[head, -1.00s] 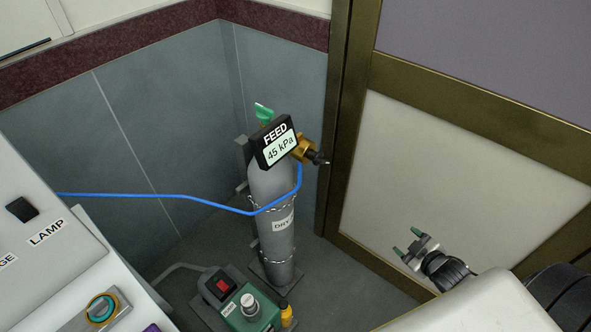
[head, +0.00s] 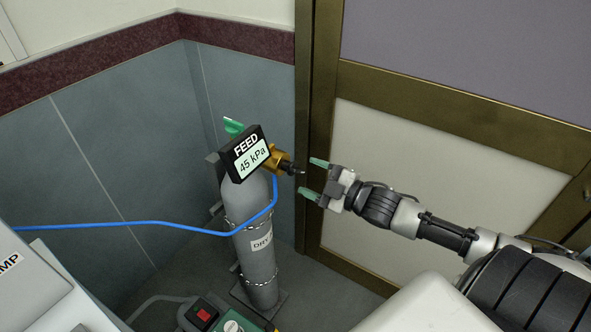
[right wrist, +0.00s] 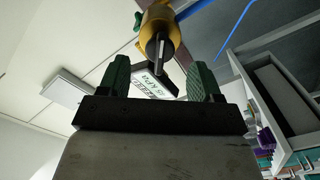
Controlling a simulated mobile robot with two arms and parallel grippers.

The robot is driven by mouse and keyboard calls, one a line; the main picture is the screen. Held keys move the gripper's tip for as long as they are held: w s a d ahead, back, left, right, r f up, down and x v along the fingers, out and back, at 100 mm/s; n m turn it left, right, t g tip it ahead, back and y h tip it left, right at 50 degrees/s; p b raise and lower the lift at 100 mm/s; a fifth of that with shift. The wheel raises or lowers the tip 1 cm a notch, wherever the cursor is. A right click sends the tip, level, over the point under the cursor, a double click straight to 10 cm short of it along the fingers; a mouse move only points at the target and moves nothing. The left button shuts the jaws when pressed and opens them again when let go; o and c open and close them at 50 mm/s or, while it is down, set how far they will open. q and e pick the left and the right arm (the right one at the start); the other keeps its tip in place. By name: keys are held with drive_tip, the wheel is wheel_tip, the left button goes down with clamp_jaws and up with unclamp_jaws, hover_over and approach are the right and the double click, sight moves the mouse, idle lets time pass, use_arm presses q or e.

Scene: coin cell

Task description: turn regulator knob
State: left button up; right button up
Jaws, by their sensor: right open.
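The regulator is a brass body (head: 275,158) with a dark knob (head: 291,167) pointing right, on top of a grey gas cylinder (head: 258,262). Its display (head: 248,155) reads FEED 45 kPa. My right gripper (head: 314,178) is open and empty, just to the right of the knob, its green fingertips pointing at it. In the right wrist view the knob (right wrist: 160,50) shows ahead of and between the two green fingers (right wrist: 160,80), apart from them. My left gripper is not in view.
A blue hose (head: 130,224) runs from the regulator to the left. A brass-framed door (head: 325,130) stands close behind my right gripper. A green pump unit (head: 232,322) sits on the floor by the cylinder. A light grey cabinet (head: 60,300) is at lower left.

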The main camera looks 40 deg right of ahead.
sight(300, 173)
drive_tip(key=shift+x, duration=2.4)
drive_tip(key=c, duration=0.9)
drive_tip(key=shift+r+m+p, duration=0.15)
drive_tip(key=shift+m+p, duration=0.45)
drive_tip(key=shift+p, duration=0.2)
drive_tip(key=shift+f, duration=0.2)
